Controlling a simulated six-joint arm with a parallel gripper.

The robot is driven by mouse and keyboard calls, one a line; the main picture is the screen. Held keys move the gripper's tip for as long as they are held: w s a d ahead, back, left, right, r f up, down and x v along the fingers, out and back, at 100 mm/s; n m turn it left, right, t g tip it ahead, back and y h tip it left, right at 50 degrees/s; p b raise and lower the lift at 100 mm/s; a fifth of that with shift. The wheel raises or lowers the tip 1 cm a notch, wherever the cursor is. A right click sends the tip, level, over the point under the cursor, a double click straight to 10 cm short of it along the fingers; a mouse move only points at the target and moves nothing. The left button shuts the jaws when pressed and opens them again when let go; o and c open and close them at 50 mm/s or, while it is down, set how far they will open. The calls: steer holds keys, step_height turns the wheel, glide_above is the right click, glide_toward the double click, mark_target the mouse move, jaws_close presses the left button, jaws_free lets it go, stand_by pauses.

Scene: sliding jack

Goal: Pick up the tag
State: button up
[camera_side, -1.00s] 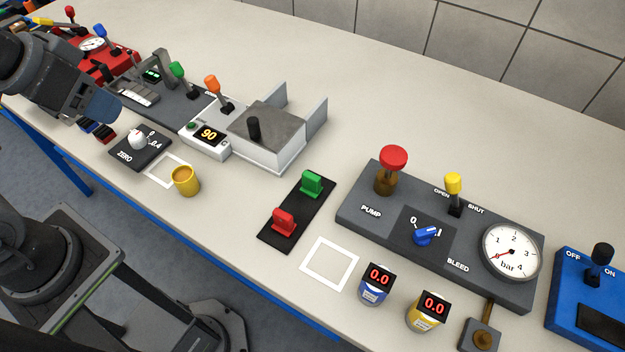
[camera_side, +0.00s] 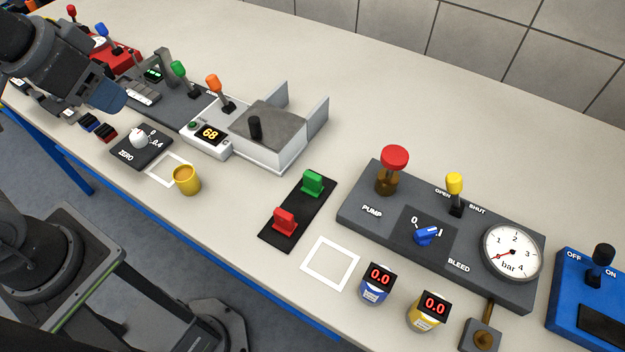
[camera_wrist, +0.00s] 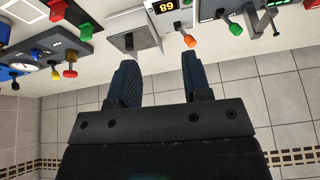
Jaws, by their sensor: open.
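No piece is plainly recognisable as the tag. A red upright piece (camera_side: 285,220) and a green upright piece (camera_side: 312,183) stand on a black plate (camera_side: 298,212) in the middle of the side view. In the wrist view the red piece (camera_wrist: 57,9) and the green piece (camera_wrist: 86,31) show at the upper left. My gripper (camera_wrist: 158,65) is open and empty, its two dark blue fingers apart. In the side view it hangs at the upper left, its fingers (camera_side: 107,97) near the dark keypad console, well away from the black plate.
A grey-white unit with a display reading 68 (camera_side: 210,134) and an orange lever (camera_side: 213,85) stands right of my gripper. A yellow cup (camera_side: 187,180), two small canisters (camera_side: 376,285) (camera_side: 428,312) and a pump panel (camera_side: 440,235) are farther right. The back of the bench is clear.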

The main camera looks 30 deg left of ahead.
steer(key=w+d+r+m+g, duration=0.2)
steer(key=w+d+r+m, duration=0.1)
steer(key=w+d+m, duration=0.3)
steer(key=m+g+y, duration=0.3)
steer(key=m, duration=0.5)
glide_above(313, 175)
steer(key=a, duration=0.3)
step_height(313, 175, down, 6)
steer(key=d+f+m+y, duration=0.2)
steer(key=d+f+m, duration=0.1)
steer(key=d+f, duration=0.3)
steer(key=x, duration=0.4)
steer(key=d+x, duration=0.1)
steer(key=x, duration=0.2)
steer(key=shift+f, duration=0.2)
steer(key=shift+d+f+x, duration=0.1)
steer(key=shift+d+x, duration=0.1)
steer(key=shift+x, duration=1.05)
steer(key=shift+d+f+x, duration=0.1)
steer(key=shift+d+x, duration=0.15)
steer(key=shift+x, duration=1)
steer(key=shift+s+h, duration=0.1)
steer(key=shift+h, duration=0.2)
jaws_close()
